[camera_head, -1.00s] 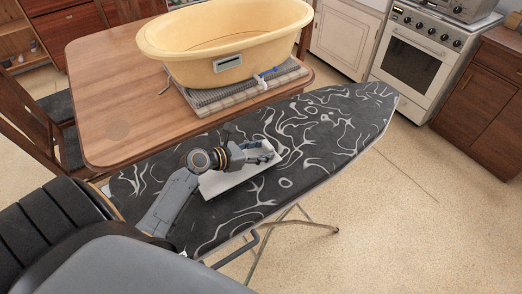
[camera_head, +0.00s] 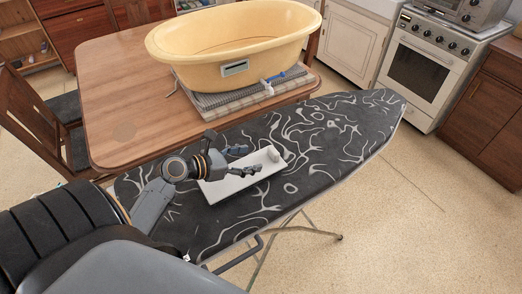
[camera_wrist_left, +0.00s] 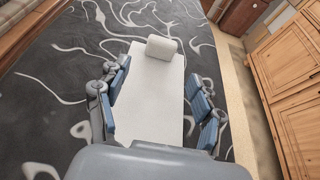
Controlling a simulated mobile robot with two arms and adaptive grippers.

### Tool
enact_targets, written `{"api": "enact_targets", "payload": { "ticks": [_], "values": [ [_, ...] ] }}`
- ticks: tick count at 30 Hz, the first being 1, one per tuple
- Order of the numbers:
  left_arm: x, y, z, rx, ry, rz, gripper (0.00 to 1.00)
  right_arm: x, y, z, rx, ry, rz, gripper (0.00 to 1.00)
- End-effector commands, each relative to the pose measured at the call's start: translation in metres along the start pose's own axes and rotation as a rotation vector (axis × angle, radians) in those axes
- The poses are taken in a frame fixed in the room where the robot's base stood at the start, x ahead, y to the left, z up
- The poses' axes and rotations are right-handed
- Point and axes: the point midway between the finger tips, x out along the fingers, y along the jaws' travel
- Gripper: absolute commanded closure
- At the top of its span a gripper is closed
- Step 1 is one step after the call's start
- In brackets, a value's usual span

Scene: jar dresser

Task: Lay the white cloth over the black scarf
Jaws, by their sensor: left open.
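The white cloth (camera_head: 215,188) lies as a flat rectangular strip on the black ironing board, with a small white roll (camera_head: 273,154) at its far end. The strip (camera_wrist_left: 150,95) and the roll (camera_wrist_left: 161,47) also show in the left wrist view. My left gripper (camera_head: 248,161) is open and empty, above the strip and short of the roll. In the left wrist view its fingers (camera_wrist_left: 160,97) stand apart on either side of the strip. I cannot make out a black scarf separate from the black, white-veined board surface (camera_head: 325,135). My right gripper is not in view.
The ironing board stands beside a wooden table (camera_head: 120,100). A stove (camera_head: 430,65) and cabinets are at the back right. The right part of the board is clear.

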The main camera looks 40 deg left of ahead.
Motion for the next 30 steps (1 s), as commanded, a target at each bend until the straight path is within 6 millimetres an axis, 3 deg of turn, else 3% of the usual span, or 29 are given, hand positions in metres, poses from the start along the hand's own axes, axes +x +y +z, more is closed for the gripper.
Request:
{"api": "enact_targets", "payload": {
  "ticks": [3, 9, 30],
  "values": [
    [-0.023, -0.001, -0.002, 0.002, 0.003, -0.001, 0.33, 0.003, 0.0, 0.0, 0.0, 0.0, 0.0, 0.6],
    [-0.044, 0.0, 0.0, 0.0, 0.001, 0.0, 0.33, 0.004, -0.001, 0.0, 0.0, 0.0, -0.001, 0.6],
    [-0.047, 0.0, 0.0, 0.0, 0.0, -0.001, 0.33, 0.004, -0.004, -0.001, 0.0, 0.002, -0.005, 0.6]
  ]
}}
